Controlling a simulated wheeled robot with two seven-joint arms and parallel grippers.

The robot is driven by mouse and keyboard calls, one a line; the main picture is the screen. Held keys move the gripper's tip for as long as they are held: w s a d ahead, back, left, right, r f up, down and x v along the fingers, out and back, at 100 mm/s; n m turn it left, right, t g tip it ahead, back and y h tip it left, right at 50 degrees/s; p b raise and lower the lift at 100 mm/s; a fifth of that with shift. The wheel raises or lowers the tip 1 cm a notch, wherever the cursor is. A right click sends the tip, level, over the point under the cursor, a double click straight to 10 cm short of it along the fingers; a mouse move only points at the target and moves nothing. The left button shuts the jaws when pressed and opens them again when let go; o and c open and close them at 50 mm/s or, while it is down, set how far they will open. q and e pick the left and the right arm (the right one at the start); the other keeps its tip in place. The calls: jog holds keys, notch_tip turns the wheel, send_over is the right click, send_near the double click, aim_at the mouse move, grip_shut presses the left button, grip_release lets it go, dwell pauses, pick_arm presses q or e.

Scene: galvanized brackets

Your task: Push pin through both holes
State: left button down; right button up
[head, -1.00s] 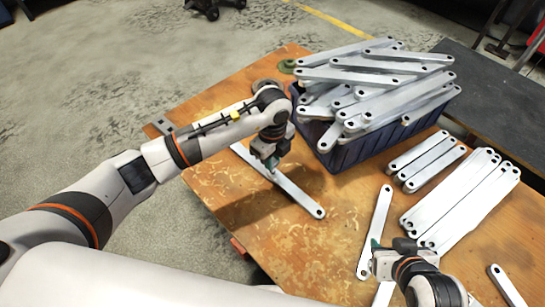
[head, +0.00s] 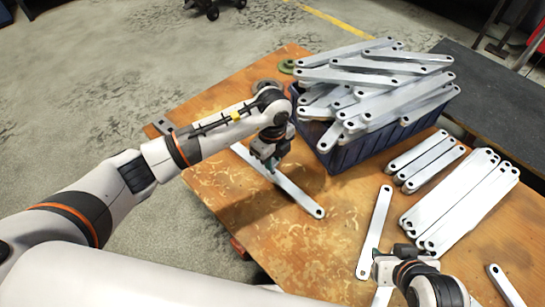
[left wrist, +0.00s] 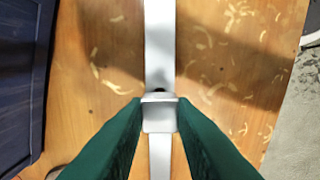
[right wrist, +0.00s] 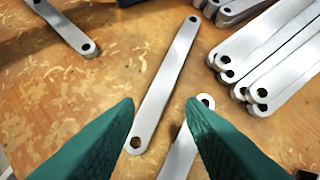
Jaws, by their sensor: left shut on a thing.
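My left gripper (head: 271,170) is low over a long silver bracket (head: 300,196) on the wooden table. In the left wrist view its green fingertips (left wrist: 159,112) are shut on a small silver block-like piece (left wrist: 159,119); I cannot tell if this is the pin. A silver strip (left wrist: 159,45) runs away above it, with a dark hole just beyond the piece. A narrower strip (left wrist: 160,155) shows below; how they join is hidden. My right gripper (right wrist: 160,103) is open and empty above two brackets, one long (right wrist: 165,85) and one partly hidden (right wrist: 181,150).
A blue crate (head: 345,158) heaped with brackets stands at the table's back. Flat rows of brackets (head: 460,200) lie at the right. A green ring (head: 287,66) and a grey ring are at the far edge. The front left of the table (head: 240,210) is mostly clear.

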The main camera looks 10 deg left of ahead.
pick_arm(q)
jog(key=shift+f, duration=0.2)
pick_arm(e)
jog(key=shift+w+a+r, duration=0.1)
jog(key=shift+w, duration=0.1)
pick_arm(q)
jog(key=shift+f, duration=0.1)
pick_arm(e)
jog(key=shift+w+a+r+t, duration=0.1)
jog(key=shift+w+a+t, duration=0.1)
jog(key=shift+w+t, duration=0.1)
pick_arm(q)
jog(key=shift+f+b, duration=0.4)
jog(key=shift+f, duration=0.05)
pick_arm(e)
jog(key=shift+w+a+r+t, duration=0.1)
jog(key=shift+w+r+t, duration=0.15)
jog(key=shift+w, duration=0.2)
jog(key=shift+w+a+r+t, duration=0.15)
jog(key=shift+w+t, duration=0.1)
jog(key=shift+w, duration=0.15)
